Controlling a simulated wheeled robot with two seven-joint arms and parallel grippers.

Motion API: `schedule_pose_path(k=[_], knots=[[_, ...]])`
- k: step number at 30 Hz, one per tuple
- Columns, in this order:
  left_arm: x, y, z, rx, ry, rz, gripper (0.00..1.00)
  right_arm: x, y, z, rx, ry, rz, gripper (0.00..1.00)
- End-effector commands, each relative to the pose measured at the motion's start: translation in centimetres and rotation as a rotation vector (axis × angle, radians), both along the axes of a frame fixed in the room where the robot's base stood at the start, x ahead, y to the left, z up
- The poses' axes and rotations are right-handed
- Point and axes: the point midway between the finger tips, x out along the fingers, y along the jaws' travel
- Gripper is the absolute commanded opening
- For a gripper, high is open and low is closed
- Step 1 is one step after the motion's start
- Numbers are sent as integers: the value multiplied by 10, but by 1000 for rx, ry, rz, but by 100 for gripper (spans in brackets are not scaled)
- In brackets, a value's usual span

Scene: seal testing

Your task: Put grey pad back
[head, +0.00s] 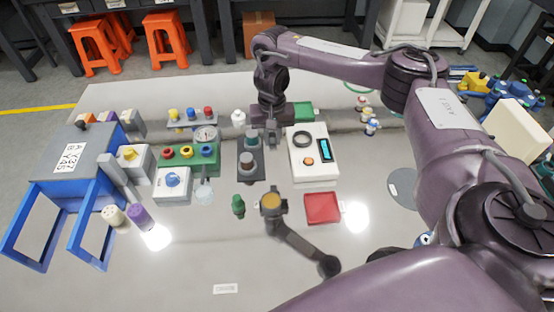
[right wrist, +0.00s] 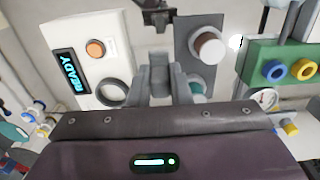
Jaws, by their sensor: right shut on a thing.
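My right gripper (head: 271,132) is low over the back middle of the table, pointing down, between the dark grey block (head: 241,167) and the white device (head: 308,172). In the right wrist view its fingers (right wrist: 160,84) are closed on a small grey piece, which I take to be the grey pad. The fingers mostly hide this piece, so its shape and whether it touches anything below cannot be told. The dark grey block (right wrist: 186,30) carries upright round pieces. My left gripper is not in view.
A red square pad (head: 321,208), a lever tool with a brass-coloured top (head: 296,238) and a small green piece (head: 238,205) lie in front. A green panel (head: 184,156) and blue-framed box (head: 65,160) stand left. The front table is mostly clear.

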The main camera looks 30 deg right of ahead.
Motion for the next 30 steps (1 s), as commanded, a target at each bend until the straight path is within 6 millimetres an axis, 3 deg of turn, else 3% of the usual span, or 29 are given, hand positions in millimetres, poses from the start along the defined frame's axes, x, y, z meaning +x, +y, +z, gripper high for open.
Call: schedule_pose_path(k=[1, 6, 13, 19, 30], knots=[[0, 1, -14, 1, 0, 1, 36, -1, 1, -23, 2, 4, -2, 0], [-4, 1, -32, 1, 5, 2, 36, -1, 1, -59, 1, 2, -1, 0], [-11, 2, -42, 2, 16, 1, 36, 0, 0, -78, 0, 0, 0, 0], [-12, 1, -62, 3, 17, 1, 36, 0, 1, -110, 0, 1, 0, 0], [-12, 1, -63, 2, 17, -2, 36, 0, 0, -115, 0, -1, 0, 0]])
